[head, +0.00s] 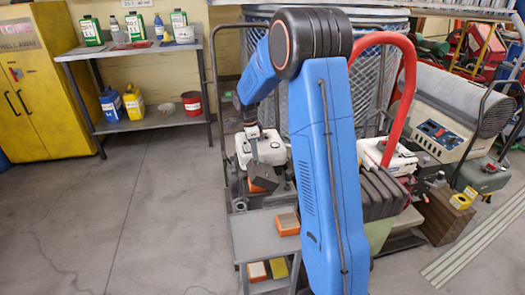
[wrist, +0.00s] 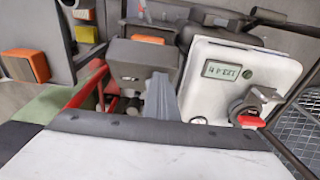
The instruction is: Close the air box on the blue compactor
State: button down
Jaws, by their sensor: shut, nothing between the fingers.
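My gripper (head: 254,131) hangs at the end of my blue arm, low over a white-topped machine (head: 266,151). In the wrist view my grey fingers (wrist: 165,100) are together and empty, close to a dark box (wrist: 140,62). An orange piece (wrist: 150,39) shows just beyond that box. It may be the air box with its filter, but I cannot tell how far its cover is open. I see no clearly blue compactor body; my arm hides part of the row.
A grey cart (head: 262,232) with an orange box (head: 287,223) stands in front. A red curved handle (head: 407,80) and a white-topped machine (head: 388,157) are right of my arm. Wire mesh (head: 350,70) stands behind. The floor (head: 150,220) at left is clear.

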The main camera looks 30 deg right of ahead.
jog(key=w+a+f+g+h, duration=0.1)
jog(key=w+a+f+h, duration=0.1)
jog(key=a+f+h, duration=0.2)
jog(key=a+f, duration=0.3)
jog(key=f, duration=0.1)
jog(key=shift+a+g+h, duration=0.15)
jog(key=shift+g+h, duration=0.15)
jog(key=shift+a, duration=0.15)
jog(key=shift+w, duration=0.15)
